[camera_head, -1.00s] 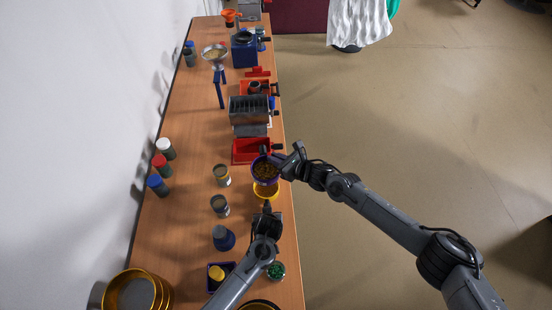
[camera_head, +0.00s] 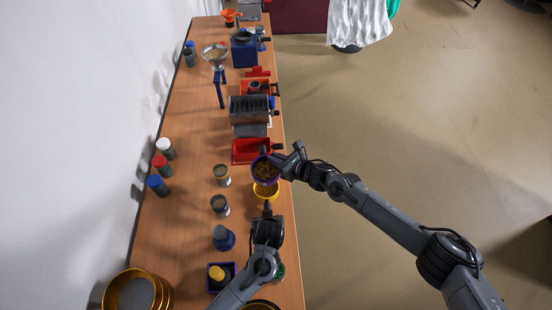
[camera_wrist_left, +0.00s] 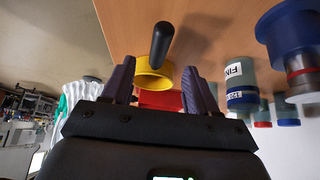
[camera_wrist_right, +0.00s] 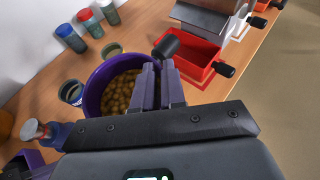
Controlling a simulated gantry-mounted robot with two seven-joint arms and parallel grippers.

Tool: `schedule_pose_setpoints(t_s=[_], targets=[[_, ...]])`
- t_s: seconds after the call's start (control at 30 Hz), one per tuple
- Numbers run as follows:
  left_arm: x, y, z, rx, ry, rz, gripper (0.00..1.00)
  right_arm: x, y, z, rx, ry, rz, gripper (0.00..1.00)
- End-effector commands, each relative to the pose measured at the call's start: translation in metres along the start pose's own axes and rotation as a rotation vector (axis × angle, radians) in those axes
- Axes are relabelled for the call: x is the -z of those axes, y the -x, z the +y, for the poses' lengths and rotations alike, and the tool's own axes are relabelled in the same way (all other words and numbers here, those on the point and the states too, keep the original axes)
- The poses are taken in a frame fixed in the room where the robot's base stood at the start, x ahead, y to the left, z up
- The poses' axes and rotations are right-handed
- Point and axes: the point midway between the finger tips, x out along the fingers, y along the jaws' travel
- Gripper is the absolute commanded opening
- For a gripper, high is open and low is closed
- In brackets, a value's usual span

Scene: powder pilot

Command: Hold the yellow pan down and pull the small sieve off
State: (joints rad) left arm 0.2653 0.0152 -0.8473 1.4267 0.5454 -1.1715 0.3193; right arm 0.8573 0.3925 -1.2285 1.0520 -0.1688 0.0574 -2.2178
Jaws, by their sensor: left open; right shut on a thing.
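The small purple sieve (camera_head: 265,170), holding brown granules, is near the bench's right edge; it also shows in the right wrist view (camera_wrist_right: 97,85). My right gripper (camera_head: 279,160) is shut on its rim, fingers pointing down at the wall in the right wrist view (camera_wrist_right: 157,85). The yellow pan (camera_head: 266,194) shows just below the sieve in the head view, partly covered by it. My left gripper (camera_head: 267,211) is open and empty by the pan's near side. In the left wrist view the pan (camera_wrist_left: 152,82) and a black handle (camera_wrist_left: 161,42) lie ahead between its fingers (camera_wrist_left: 157,85).
A red tray (camera_head: 244,152) stands just beyond the sieve. Two small jars (camera_head: 222,176) stand left of the pan. Several capped bottles (camera_head: 161,166) line the wall side. A blue-based stamper-like piece (camera_head: 223,239) and a purple box (camera_head: 211,283) are near my left arm.

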Motion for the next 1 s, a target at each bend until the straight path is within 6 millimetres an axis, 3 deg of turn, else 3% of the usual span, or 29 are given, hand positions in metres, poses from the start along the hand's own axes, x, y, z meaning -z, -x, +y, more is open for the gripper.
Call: schedule_pose_setpoints(t_s=[0.57, 0.77, 1.0], targets=[[0.0, 0.008, 0.0, 0.0, -0.002, 0.0, 0.59, -0.001, 0.0, 0.0, 0.0, 0.0, -0.002, 0.0], [0.0, 0.03, 0.0, -0.002, -0.001, 0.002, 0.59, -0.001, 0.0, 0.0, 0.0, 0.0, -0.002, 0.0], [0.002, 0.075, -0.001, -0.001, -0.005, 0.006, 0.59, -0.001, 0.0, 0.0, 0.0, 0.0, -0.002, 0.0]])
